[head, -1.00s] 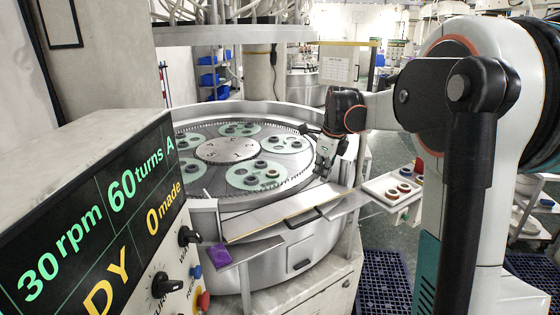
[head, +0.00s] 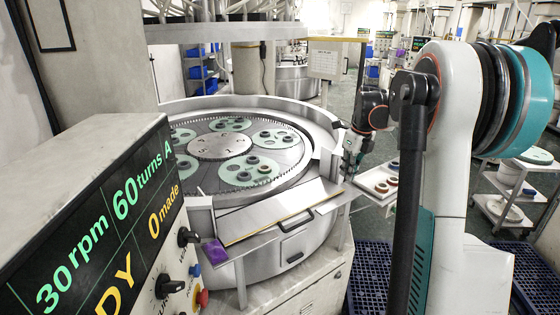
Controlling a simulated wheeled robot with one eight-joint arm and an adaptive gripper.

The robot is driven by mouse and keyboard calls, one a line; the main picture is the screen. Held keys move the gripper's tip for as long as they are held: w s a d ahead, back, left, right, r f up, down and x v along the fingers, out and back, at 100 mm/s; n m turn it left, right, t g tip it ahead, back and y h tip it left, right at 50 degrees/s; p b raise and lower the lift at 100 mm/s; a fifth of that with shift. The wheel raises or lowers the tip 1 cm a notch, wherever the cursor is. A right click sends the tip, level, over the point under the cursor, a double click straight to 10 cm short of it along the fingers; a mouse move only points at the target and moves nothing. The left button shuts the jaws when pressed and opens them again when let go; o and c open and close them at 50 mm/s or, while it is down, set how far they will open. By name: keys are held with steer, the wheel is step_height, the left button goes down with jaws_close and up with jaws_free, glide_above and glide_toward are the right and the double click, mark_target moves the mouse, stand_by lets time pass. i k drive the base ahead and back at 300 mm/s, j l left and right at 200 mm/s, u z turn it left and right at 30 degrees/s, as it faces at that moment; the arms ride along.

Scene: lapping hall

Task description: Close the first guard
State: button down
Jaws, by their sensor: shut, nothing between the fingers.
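The lapping machine (head: 290,240) stands in the middle with its round plate open to view. A flat pale guard panel (head: 262,212) with a yellow edge and a dark bar handle (head: 296,221) lies slanted outward at the machine's front rim; it looks folded down, open. I cannot tell which guard is counted first. My gripper (head: 347,176) is shut and empty, pointing down just beyond the panel's right end, near the right side of the rim. I cannot tell whether it touches anything.
A control box (head: 95,215) with a lit display fills the left foreground. A purple cloth (head: 215,252) lies on a small shelf at the front left. A white tray (head: 378,184) with several rings sits right of my gripper.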

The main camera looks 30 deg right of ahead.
mark_target(236, 226)
steer(key=i+j, duration=0.15)
steer(key=i, duration=0.25)
steer(key=i+j, duration=0.1)
steer(key=i, duration=0.35)
